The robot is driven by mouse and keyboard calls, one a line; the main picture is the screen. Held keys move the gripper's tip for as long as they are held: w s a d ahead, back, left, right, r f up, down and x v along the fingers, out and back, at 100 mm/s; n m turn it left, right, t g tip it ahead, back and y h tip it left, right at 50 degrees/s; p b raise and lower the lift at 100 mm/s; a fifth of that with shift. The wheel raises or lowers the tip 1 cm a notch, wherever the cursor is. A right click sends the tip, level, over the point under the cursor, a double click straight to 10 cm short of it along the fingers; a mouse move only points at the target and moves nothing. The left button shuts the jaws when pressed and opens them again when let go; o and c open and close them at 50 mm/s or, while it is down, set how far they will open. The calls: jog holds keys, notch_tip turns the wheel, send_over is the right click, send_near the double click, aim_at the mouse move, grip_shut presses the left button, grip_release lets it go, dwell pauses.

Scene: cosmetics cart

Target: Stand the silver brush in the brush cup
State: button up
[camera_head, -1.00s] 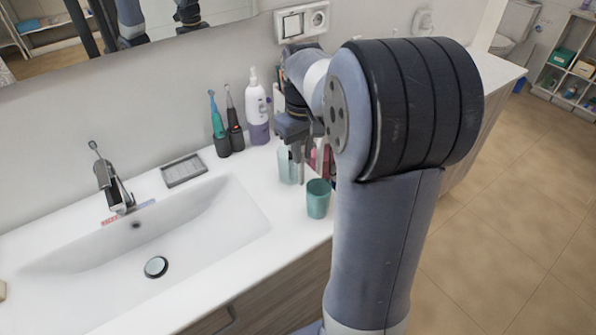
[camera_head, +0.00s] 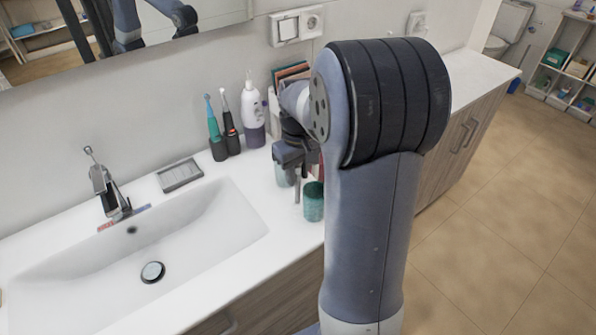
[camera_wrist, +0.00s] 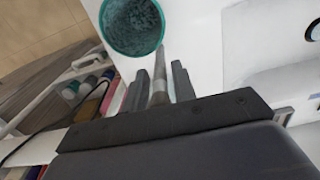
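My gripper (camera_wrist: 161,88) is shut on the silver brush (camera_wrist: 158,72), a thin grey shaft between its dark fingers. In the head view my gripper (camera_head: 296,172) is over the counter, with the silver brush (camera_head: 297,192) hanging below it. A round teal cup (camera_head: 313,205) stands upright on the counter, just right of the brush. In the wrist view the teal cup (camera_wrist: 104,26) shows its open mouth and speckled inside, beyond the fingertips. The brush appears outside the cup. My arm hides part of the counter behind.
Two toothbrushes in dark holders (camera_head: 219,149) and a white pump bottle (camera_head: 253,115) stand near the wall. The sink (camera_head: 170,235) is at left. Several coloured items (camera_wrist: 85,88) lie beside the gripper.

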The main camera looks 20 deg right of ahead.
jog(key=shift+o, duration=1.2)
